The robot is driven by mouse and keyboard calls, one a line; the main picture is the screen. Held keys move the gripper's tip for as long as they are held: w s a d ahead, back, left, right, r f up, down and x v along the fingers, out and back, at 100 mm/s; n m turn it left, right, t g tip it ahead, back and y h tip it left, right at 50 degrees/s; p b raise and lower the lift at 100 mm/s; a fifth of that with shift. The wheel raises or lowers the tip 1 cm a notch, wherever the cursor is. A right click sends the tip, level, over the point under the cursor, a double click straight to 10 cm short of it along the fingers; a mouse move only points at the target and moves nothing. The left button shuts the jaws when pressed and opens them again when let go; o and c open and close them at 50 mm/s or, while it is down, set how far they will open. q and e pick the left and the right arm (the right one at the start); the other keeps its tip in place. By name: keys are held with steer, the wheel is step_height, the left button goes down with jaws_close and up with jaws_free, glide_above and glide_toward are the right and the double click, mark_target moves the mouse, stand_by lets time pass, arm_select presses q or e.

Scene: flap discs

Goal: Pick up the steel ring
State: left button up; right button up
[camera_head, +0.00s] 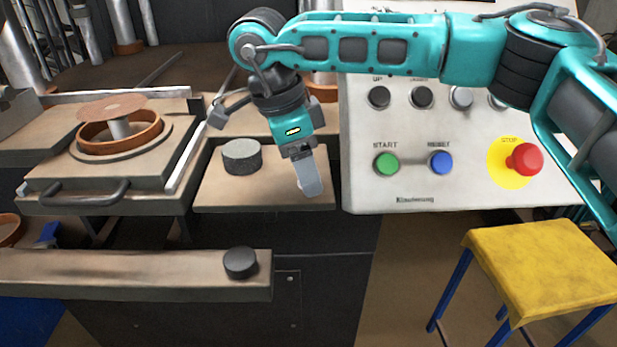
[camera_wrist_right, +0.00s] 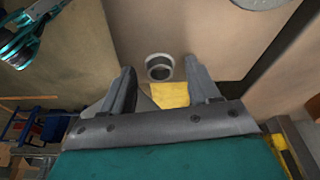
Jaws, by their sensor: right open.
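My right gripper (camera_head: 309,190) comes down from above over the right part of the brown slab in the head view. In the right wrist view its two fingers (camera_wrist_right: 163,85) stand apart with a gap between them. The small steel ring (camera_wrist_right: 159,67) shows there just beyond and between the fingertips, with a dark hollow middle. It rests on a brown surface, and nothing grips it. I cannot make out the ring in the head view, where the gripper may hide it.
A grey round disc stack (camera_head: 242,155) stands left of the gripper on the same slab (camera_head: 222,190). A control panel (camera_head: 415,185) with buttons and a red stop knob (camera_head: 525,159) is on the right. A black knob (camera_head: 240,262) sits on the front ledge. A yellow stool (camera_head: 545,255) stands lower right.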

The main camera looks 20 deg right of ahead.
steer(key=c, duration=1.1)
steer(key=shift+r, duration=0.1)
